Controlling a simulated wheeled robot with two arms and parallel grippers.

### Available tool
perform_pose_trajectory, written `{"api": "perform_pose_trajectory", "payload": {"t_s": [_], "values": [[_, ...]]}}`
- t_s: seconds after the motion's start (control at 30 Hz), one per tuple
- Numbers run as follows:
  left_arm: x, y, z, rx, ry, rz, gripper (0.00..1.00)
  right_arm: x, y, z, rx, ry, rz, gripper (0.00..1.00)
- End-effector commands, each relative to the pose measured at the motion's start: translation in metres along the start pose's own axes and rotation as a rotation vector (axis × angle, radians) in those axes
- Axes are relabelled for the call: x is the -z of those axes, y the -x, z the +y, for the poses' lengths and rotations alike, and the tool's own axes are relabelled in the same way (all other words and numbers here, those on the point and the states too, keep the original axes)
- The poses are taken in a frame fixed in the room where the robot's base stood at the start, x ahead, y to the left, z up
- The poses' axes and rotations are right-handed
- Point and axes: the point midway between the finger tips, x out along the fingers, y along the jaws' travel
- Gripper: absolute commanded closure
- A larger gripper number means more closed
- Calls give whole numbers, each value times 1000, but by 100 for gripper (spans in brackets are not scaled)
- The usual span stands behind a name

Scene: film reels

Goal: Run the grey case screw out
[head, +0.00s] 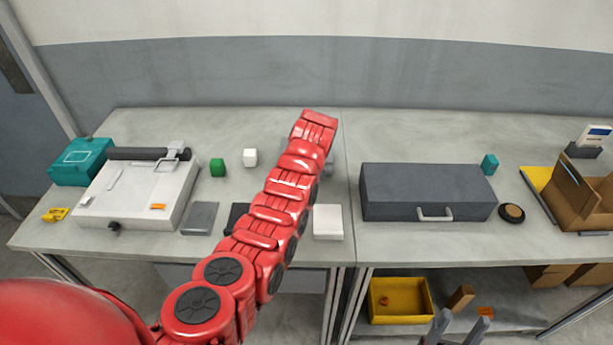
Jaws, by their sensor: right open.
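The grey case (410,187) lies closed on the right-hand table, with a light handle (434,214) on its front face. I cannot make out a screw on it. My right gripper (459,329) is at the bottom edge, its two grey fingers apart and empty, well in front of and below the case. My red left arm (276,205) reaches up across the middle, left of the case. Its gripper does not show clearly; the arm hides what is behind it.
A white machine (135,196) with a dark roller stands at left beside a teal box (80,163). A white block (327,222), black round piece (512,213), teal block (489,164) and cardboard box (578,200) flank the case. A yellow bin (401,312) sits on the lower shelf.

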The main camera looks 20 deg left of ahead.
Motion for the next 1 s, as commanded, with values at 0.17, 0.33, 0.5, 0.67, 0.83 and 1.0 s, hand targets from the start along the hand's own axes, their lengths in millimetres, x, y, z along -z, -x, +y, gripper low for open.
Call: {"api": "perform_pose_trajectory", "payload": {"t_s": [0.17,0.33,0.5,0.67,0.83,1.0], "values": [[-1,-1,0,11,25,-2,100,-1,7,0,0,0,0,45],[0,0,0,13,28,-3,100,-1,7,0,0,0,0,45],[0,0,0,12,27,-3,100,-1,7,0,0,0,0,45],[0,0,0,12,27,-3,63,-1,7,0,0,0,0,45],[0,0,0,12,27,-2,63,-1,7,0,0,0,0,45],[0,3,1,11,26,-1,63,-1,9,0,0,0,0,45]]}}
